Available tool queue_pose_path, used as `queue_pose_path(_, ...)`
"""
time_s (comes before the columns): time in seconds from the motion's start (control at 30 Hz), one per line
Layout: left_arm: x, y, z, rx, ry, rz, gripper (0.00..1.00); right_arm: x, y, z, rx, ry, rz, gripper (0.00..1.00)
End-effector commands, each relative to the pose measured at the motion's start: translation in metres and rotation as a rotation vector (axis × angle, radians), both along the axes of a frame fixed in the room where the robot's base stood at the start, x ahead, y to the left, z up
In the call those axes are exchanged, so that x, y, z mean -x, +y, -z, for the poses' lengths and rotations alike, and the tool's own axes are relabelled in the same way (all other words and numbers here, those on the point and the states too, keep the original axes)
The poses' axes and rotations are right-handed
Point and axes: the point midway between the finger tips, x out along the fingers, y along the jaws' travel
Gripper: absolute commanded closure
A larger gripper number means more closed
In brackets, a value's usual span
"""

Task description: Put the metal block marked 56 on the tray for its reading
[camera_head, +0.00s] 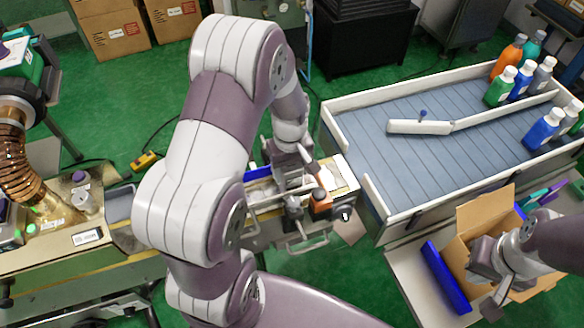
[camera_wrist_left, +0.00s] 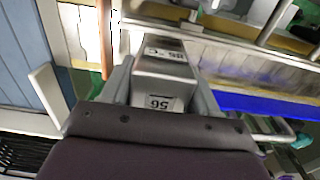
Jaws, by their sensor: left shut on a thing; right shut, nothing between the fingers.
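The metal block (camera_wrist_left: 166,73) shows in the left wrist view, with a label reading 56 facing the camera and another label on a further face. My left gripper (camera_head: 297,181) has its two fingers on either side of the block and is shut on it. In the head view it is over the small machine bench (camera_head: 345,177) in the middle, and the block is hard to make out there. I cannot tell which part of the bench is the tray, or whether the block touches anything. My right gripper (camera_head: 490,284) is shut and empty, in front of the open cardboard box.
A conveyor (camera_head: 380,153) with raised white edges and several bottles (camera_head: 496,87) is on the right. The open cardboard box (camera_head: 484,213) and a blue bar (camera_head: 446,278) are at lower right. Another machine (camera_head: 85,239) is on the left. My left arm hides part of the middle.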

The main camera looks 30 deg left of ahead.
Motion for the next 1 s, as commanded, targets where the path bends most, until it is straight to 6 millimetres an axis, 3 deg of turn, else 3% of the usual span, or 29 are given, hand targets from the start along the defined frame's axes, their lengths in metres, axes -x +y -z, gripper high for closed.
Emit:
queue_pose_path(0.23,-0.001,0.000,-0.001,0.000,-0.003,0.000,0.89,0.000,0.000,0.000,0.000,0.000,0.000,1.00)
queue_pose_path(0.27,-0.001,0.000,-0.001,0.000,-0.003,0.000,0.30,0.000,0.000,0.000,0.000,0.000,0.000,1.00)
queue_pose_path(0.3,-0.001,0.000,-0.001,0.000,-0.003,0.000,0.17,0.000,0.000,0.000,0.000,0.000,0.000,1.00)
queue_pose_path(0.33,-0.001,0.000,-0.001,0.000,-0.003,0.000,0.10,0.000,0.000,0.000,0.000,0.000,0.000,1.00)
queue_pose_path(0.7,-0.001,0.000,-0.007,-0.001,-0.005,0.000,0.10,0.000,0.000,0.000,0.000,0.000,0.000,1.00)
queue_pose_path(0.83,-0.001,0.001,-0.029,-0.001,-0.006,0.000,0.10,0.000,0.000,0.002,0.000,0.000,0.000,1.00)
queue_pose_path(1.0,-0.001,0.001,-0.070,-0.001,-0.009,0.000,0.10,0.000,0.000,0.004,0.000,0.000,0.000,1.00)
